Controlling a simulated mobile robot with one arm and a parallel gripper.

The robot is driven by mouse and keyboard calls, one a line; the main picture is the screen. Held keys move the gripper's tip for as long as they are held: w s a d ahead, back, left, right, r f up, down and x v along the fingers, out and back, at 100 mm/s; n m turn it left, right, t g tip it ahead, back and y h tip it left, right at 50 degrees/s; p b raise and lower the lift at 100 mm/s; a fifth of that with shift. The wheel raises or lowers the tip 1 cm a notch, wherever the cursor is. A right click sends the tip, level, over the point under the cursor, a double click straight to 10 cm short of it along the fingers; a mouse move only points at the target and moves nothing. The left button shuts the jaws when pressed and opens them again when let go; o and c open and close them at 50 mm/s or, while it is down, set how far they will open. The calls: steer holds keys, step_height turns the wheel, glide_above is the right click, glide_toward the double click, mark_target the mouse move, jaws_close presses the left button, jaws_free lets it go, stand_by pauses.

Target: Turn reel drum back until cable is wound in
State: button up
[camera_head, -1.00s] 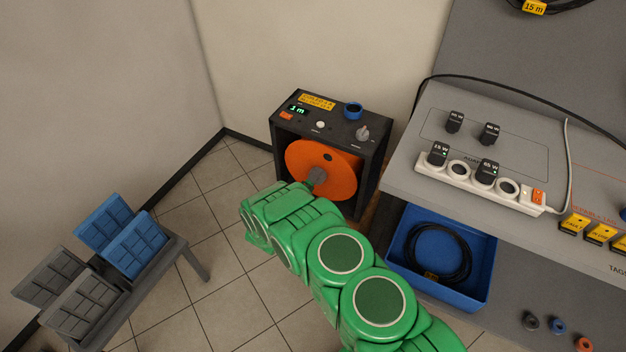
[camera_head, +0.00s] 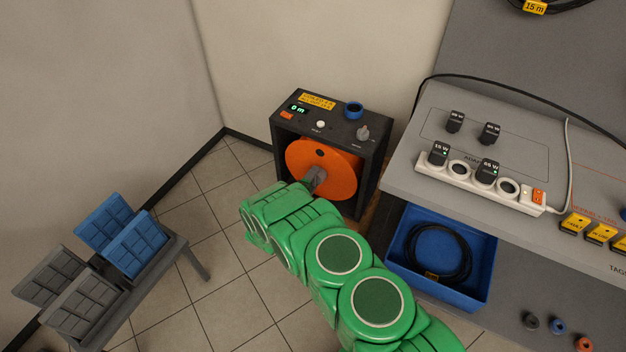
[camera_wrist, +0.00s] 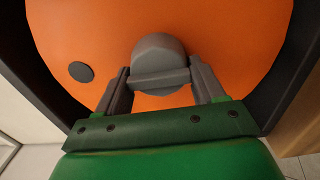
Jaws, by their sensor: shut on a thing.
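The orange reel drum (camera_head: 335,165) sits in the dark reel box (camera_head: 368,185). It fills most of the wrist view (camera_wrist: 215,35). A grey knob (camera_wrist: 158,58) stands out from the drum's middle, and a dark round spot (camera_wrist: 81,72) lies to its left in the wrist view. My gripper (camera_wrist: 158,80) is shut on the grey knob, one finger on each side. The small display (camera_head: 298,109) on top of the box reads 0 m. In the head view my green arm hides the drum's lower part.
A blue ring (camera_head: 353,109), a white button (camera_head: 320,124) and a grey knob are on the box top. The grey bench (camera_head: 400,180) with a power strip (camera_head: 475,180) stands right, a blue bin (camera_head: 403,262) below it. Blue and grey panels (camera_head: 135,240) stand at left.

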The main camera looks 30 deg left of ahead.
steer(key=o, duration=1.4)
steer(key=shift+o, duration=0.2)
steer(key=shift+s, duration=0.15)
steer(key=s, duration=0.7)
steer(key=shift+s, duration=0.3)
